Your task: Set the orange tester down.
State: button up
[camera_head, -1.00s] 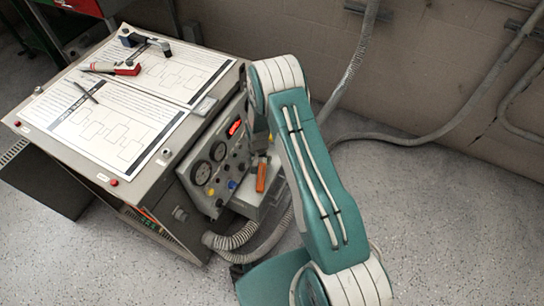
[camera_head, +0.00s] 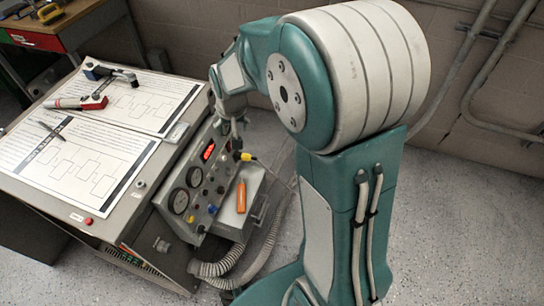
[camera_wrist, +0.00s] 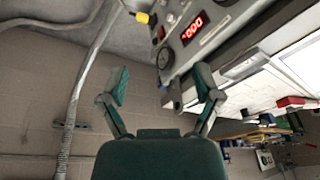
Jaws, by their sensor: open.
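The orange tester (camera_head: 241,195) rests on a small grey shelf (camera_head: 228,217) at the front of the console, beside the dials. Nothing holds it. My gripper (camera_wrist: 163,80) is open and empty in the wrist view, its two fingers apart. In the head view, my wrist is above the tester, close to the panel with the red display (camera_head: 208,150). The tester is not visible in the wrist view. My arm hides part of the area right of the shelf.
The console top (camera_head: 110,208) carries paper sheets, a pen and a red-and-white tool (camera_head: 78,103). A yellow plug (camera_head: 247,157) on a cable is near the panel. Grey hoses (camera_head: 217,268) hang below the shelf. A wall with conduits stands behind.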

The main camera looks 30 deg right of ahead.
jog(key=s+r+n+t, duration=0.1)
jog(key=s+r, duration=0.6)
jog(key=s, duration=0.4)
jog(key=s+r+n+t, duration=0.1)
jog(key=s+r, duration=0.5)
jog(key=s, duration=0.6)
jog(key=shift+r+t, duration=0.4)
